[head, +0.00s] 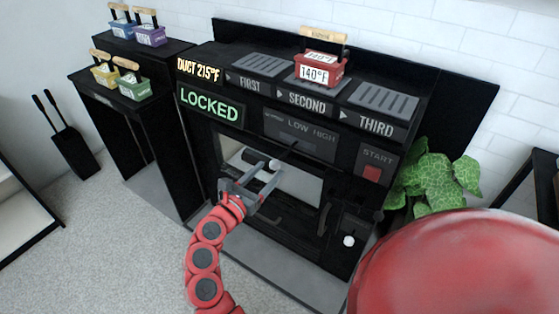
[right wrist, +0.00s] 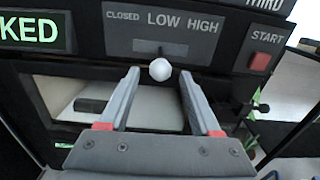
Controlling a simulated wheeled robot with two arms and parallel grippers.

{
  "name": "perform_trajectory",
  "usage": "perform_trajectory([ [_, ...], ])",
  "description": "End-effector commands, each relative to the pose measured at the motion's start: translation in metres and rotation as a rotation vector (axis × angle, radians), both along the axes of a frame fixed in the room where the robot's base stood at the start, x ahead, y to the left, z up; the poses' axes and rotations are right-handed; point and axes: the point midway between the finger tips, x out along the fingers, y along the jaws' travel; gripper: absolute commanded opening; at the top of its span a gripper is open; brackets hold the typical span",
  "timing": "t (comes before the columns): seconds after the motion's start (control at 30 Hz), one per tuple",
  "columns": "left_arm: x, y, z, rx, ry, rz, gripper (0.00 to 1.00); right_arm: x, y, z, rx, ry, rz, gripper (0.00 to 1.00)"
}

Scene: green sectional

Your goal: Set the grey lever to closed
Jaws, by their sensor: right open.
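The lever's pale grey round knob (head: 274,165) sticks out from the front of the black machine, on a dark stem below the LOW HIGH panel (head: 300,132). In the right wrist view the knob (right wrist: 160,69) appears below the word LOW, in front of a slot on the panel (right wrist: 160,25) marked CLOSED, LOW, HIGH. My right gripper (head: 258,182) is open in front of the machine. In the right wrist view its fingertips (right wrist: 160,80) lie on either side of the knob, apart from it. My left gripper is not in view.
A lit LOCKED sign (head: 209,107) is left of the panel and a red START button (head: 372,174) is right. A red 140°F basket (head: 319,70) stands on top. Another white knob (head: 348,241) juts out at lower right. A plant (head: 437,175) stands beside the machine.

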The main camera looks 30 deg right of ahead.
Motion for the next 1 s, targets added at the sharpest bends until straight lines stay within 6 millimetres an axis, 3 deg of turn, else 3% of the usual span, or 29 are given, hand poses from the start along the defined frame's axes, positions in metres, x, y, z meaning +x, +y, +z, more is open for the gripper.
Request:
perform_trajectory([
  [0.1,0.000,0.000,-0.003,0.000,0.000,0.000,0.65,0.008,-0.026,0.000,-0.001,-0.001,-0.008,0.65],
  [0.3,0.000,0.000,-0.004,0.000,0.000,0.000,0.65,0.020,-0.052,0.000,-0.001,0.000,-0.004,0.65],
  [0.7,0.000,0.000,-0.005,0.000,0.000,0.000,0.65,0.024,-0.061,0.000,-0.001,0.000,-0.003,0.65],
  [0.77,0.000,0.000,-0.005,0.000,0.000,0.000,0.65,0.024,-0.061,0.000,-0.001,0.000,-0.003,0.57],
  [1.0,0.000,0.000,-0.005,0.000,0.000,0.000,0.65,0.024,-0.061,0.000,-0.001,0.000,-0.002,0.14],
])
